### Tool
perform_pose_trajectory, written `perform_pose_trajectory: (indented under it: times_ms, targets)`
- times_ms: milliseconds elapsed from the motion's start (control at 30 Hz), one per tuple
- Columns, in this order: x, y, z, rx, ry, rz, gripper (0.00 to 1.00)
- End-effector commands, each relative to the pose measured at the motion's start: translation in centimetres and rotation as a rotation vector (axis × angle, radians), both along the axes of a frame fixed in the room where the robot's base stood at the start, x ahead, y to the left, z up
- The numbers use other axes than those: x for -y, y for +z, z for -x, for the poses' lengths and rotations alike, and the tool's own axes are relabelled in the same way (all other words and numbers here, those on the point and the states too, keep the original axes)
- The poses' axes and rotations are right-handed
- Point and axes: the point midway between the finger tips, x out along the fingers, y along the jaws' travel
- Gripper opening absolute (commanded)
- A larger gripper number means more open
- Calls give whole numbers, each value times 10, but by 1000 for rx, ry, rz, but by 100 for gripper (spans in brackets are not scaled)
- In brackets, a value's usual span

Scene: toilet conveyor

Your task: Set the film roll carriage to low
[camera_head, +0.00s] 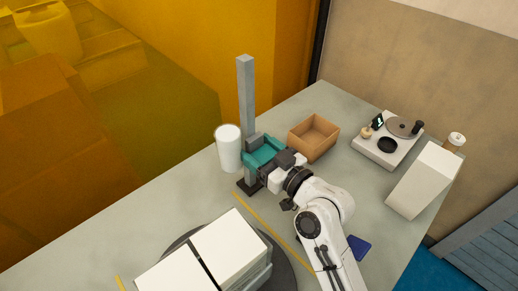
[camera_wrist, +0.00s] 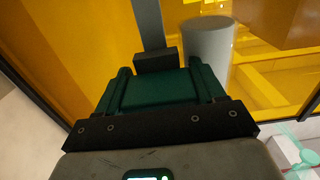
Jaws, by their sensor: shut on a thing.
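The film roll carriage (camera_head: 262,151) is a teal bracket on a grey upright post (camera_head: 246,95). It sits on the lower part of the post, a little above the dark foot. A white film roll (camera_head: 228,148) stands upright at its left side. My gripper (camera_head: 276,160) is at the carriage's front right and shut on it. In the wrist view the teal bracket (camera_wrist: 158,90) fills the space right ahead of my gripper (camera_wrist: 160,108), with the post and the roll (camera_wrist: 207,50) behind. The fingertips are hard to make out against the bracket.
An open brown box (camera_head: 315,136) stands just right of the post. A white device with dials (camera_head: 386,139) and a tilted white box (camera_head: 424,180) are farther right. White boxes (camera_head: 205,259) lie on a dark turntable in front. Orange clear panels (camera_head: 170,45) rise behind the table.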

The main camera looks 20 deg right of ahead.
Motion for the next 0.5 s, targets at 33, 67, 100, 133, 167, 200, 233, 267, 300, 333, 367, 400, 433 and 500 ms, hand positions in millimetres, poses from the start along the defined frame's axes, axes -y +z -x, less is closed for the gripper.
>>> perform_pose_trajectory:
  times_ms: [33,67,100,133,167,200,233,267,300,333,367,400,433,500]
  targets:
    - [0,0,0,0,0,0,28]
    - [0,0,0,0,0,0,25]
    - [0,0,0,0,0,0,21]
    - [0,0,0,0,0,0,18]
    - [0,0,0,0,0,0,16]
    - [0,0,0,0,0,0,14]
    - [0,0,0,0,0,0,14]
    - [0,0,0,0,0,0,13]
    - [0,-1,0,0,0,0,13]
    - [0,-3,0,0,0,0,13]
    - [0,-4,0,0,0,0,13]
    - [0,-8,0,0,0,0,13]
    - [0,-10,0,0,0,0,13]
    - [0,-18,0,0,0,0,13]
